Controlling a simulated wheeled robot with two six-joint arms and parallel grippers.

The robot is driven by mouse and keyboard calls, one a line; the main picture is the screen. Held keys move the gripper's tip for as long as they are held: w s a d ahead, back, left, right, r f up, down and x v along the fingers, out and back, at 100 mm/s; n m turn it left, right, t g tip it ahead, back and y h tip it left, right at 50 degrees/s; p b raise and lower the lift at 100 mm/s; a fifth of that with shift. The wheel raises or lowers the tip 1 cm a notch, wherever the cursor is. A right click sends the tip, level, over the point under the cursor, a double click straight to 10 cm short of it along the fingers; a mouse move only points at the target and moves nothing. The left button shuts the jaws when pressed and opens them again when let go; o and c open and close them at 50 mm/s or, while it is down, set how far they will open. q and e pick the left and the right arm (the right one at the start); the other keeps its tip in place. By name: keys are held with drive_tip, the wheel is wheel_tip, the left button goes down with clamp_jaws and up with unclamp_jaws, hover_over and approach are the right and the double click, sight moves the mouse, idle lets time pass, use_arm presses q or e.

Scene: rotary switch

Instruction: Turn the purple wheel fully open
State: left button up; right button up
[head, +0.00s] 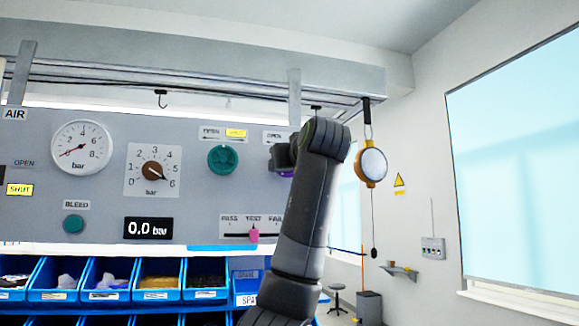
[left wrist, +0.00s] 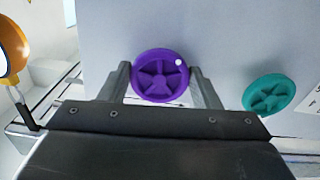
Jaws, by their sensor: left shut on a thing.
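The purple wheel (left wrist: 160,75) is a round spoked handwheel on the grey panel, with a white dot near its rim at the upper right in the left wrist view. My left gripper (left wrist: 163,82) is shut on it, one finger on each side of the rim. In the head view only a sliver of the purple wheel (head: 286,173) shows beneath my left gripper (head: 281,158); my arm hides the rest. A label (head: 274,136) reading OPEN is partly visible above it. My right gripper is in neither view.
A teal wheel (head: 223,159) sits left of the purple wheel; it also shows in the left wrist view (left wrist: 269,95). Gauges, a pink slider (head: 254,235) and blue bins (head: 108,280) are left and below.

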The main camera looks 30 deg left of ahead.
use_arm(q)
drive_tip(key=n, duration=0.5)
drive_tip(key=shift+w+d+f, duration=0.1)
drive_tip(key=shift+w+f, duration=0.1)
drive_tip(key=shift+n, duration=0.4)
drive_tip(key=o, duration=1)
drive_tip(key=shift+r, duration=0.15)
drive_tip(key=shift+s, duration=0.1)
drive_tip(key=b+v, duration=0.7)
drive_tip(key=v, duration=1)
drive_tip(key=shift+d, duration=0.3)
